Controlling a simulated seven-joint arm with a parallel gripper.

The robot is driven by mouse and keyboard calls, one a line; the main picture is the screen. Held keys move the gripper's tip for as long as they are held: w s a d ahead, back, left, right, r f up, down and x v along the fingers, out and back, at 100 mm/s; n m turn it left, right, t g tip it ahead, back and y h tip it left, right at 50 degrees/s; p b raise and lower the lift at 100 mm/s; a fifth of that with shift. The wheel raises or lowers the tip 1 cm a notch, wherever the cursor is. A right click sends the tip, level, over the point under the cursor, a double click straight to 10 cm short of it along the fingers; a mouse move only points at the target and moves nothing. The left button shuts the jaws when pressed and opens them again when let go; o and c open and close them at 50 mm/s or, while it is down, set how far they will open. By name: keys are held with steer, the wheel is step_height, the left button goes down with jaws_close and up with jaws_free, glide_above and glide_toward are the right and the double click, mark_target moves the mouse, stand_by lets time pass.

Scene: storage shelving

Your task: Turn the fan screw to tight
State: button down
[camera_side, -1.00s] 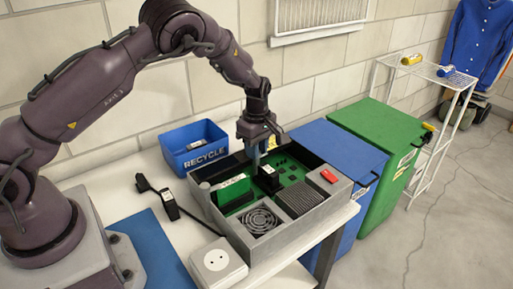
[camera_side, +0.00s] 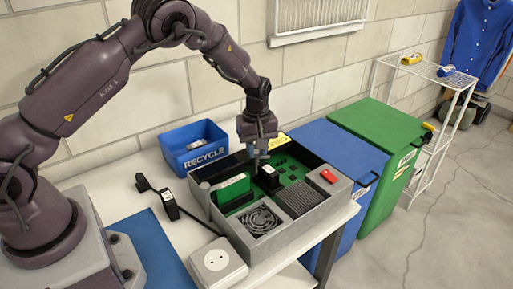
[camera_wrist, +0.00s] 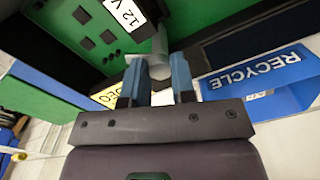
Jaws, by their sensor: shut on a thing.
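The grey case (camera_side: 232,228) holds a green circuit board (camera_side: 290,172). A round fan grille (camera_side: 262,220) sits in its front left compartment. My gripper (camera_side: 258,155) points down over the back of the case, away from the grille. In the wrist view, my gripper's blue fingers (camera_wrist: 156,72) are shut on a grey cylindrical piece (camera_wrist: 157,48). I cannot tell whether this is a tool or the fan screw. No screw can be made out at the grille in the side view. The wrist view does not show the fan.
A black part (camera_side: 268,178) labelled 12 V stands on the board near my gripper. A green card (camera_side: 233,188) stands to its left. The blue recycle bin (camera_side: 192,148) is behind the case. A white socket box (camera_side: 218,266) and black plug (camera_side: 168,205) lie to the left.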

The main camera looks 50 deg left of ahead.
mark_target(257, 151)
steer(key=m, duration=1.1)
steer(key=shift+m, duration=0.4)
stand_by(0.3)
steer(key=c, duration=0.9)
jaws_free()
steer(key=shift+c, duration=0.2)
steer(key=shift+r, duration=0.15)
step_height(257, 151, up, 13)
steer(key=shift+d, duration=0.1)
